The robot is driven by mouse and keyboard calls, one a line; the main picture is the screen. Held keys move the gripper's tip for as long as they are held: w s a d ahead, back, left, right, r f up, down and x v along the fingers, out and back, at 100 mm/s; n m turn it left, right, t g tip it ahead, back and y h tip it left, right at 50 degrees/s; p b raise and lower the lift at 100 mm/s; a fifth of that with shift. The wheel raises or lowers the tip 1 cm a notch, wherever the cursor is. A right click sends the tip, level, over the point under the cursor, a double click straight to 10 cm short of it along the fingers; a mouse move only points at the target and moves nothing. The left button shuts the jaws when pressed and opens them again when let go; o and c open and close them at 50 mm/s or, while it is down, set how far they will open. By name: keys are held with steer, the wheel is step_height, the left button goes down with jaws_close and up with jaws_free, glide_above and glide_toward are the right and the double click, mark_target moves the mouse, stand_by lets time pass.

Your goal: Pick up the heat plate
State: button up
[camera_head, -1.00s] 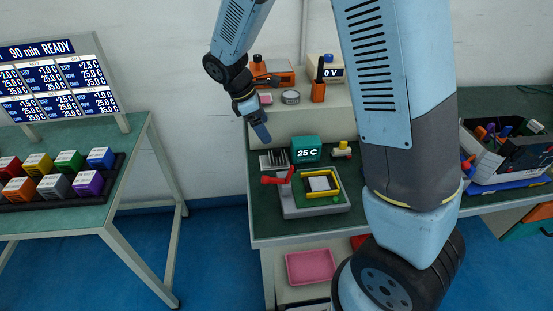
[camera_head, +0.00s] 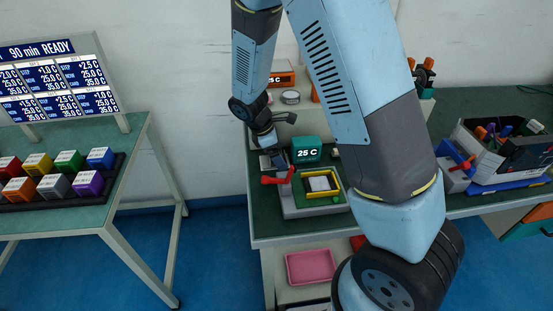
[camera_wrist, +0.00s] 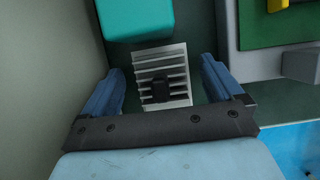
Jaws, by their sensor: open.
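The heat plate (camera_wrist: 176,62) is a pale metal finned block with a small dark block on its near half. In the wrist view it lies on the green bench top between the two blue fingers of my gripper (camera_wrist: 162,68). The fingers are apart, with a gap on each side of the plate. In the head view my gripper (camera_head: 273,158) is low at the back left of the bench, beside the teal 25 C box, and hides most of the plate.
The teal 25 C box (camera_head: 307,149) stands close to the plate; it also shows in the wrist view (camera_wrist: 137,18). A grey fixture (camera_head: 315,211) with a red lever and yellow frame sits in front. A pale wall or shelf face (camera_wrist: 45,80) is close on the wrist view's left.

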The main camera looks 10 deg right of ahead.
steer(key=shift+d+f, duration=0.1)
steer(key=shift+f, duration=0.15)
steer(key=shift+c, duration=0.2)
steer(key=c, duration=1.2)
steer(key=shift+r, duration=0.1)
step_height(320, 180, up, 10)
steer(key=shift+f, duration=0.1)
